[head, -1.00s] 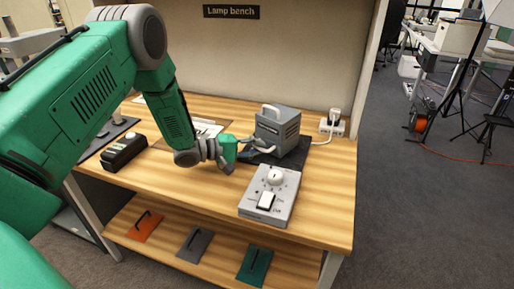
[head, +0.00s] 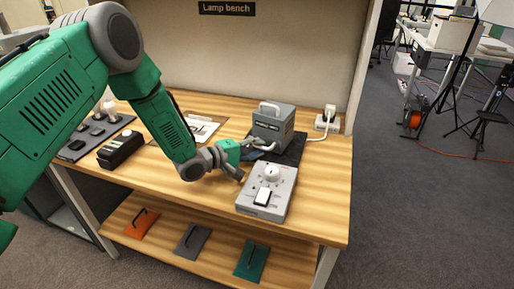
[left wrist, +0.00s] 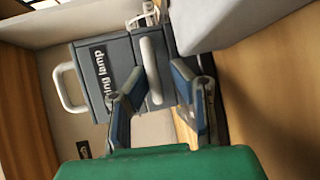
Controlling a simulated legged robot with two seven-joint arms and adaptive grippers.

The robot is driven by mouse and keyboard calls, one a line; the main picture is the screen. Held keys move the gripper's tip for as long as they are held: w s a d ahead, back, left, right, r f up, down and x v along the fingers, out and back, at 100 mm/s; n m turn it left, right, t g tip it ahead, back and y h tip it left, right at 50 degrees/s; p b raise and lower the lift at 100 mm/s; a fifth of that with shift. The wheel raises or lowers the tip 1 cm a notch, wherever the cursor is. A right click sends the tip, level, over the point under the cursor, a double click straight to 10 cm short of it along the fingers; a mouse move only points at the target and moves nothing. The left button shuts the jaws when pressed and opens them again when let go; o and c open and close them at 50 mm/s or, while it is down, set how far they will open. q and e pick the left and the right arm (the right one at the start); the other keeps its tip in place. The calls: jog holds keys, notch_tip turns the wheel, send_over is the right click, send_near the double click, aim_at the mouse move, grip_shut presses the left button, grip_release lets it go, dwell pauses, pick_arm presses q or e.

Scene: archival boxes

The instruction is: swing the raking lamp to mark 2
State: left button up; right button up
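The raking lamp appears to be the grey box (head: 272,125) with a carry handle, standing on a dark mat on the bench. In the left wrist view its label (left wrist: 101,72) ends in "ing lamp", and a pale upright bar (left wrist: 151,70) stands out on its face. My left gripper (head: 250,163) is just left of the lamp's front, behind the grey control box (head: 267,195) with a white knob and switch. In the left wrist view the left gripper (left wrist: 158,88) has its fingers apart, the bar beyond the gap. Contact cannot be told. Mark 2 is not readable. My right gripper is out of view.
A wall socket block (head: 328,122) with a plugged-in cable stands right of the lamp. A black device (head: 120,149) and a dark panel with knobs lie at the left. Orange, grey and teal pieces lie on the lower shelf (head: 215,265). The bench's front right is clear.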

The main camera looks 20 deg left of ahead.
pick_arm(q)
jog(key=shift+w+d, duration=0.1)
jog(key=shift+d, duration=0.05)
jog(key=v, duration=1.1)
jog(key=shift+a+f, duration=0.15)
jog(key=shift+a, duration=0.15)
jog(key=shift+s+a, duration=0.1)
jog(key=shift+s, duration=0.25)
jog(key=shift+c, duration=0.5)
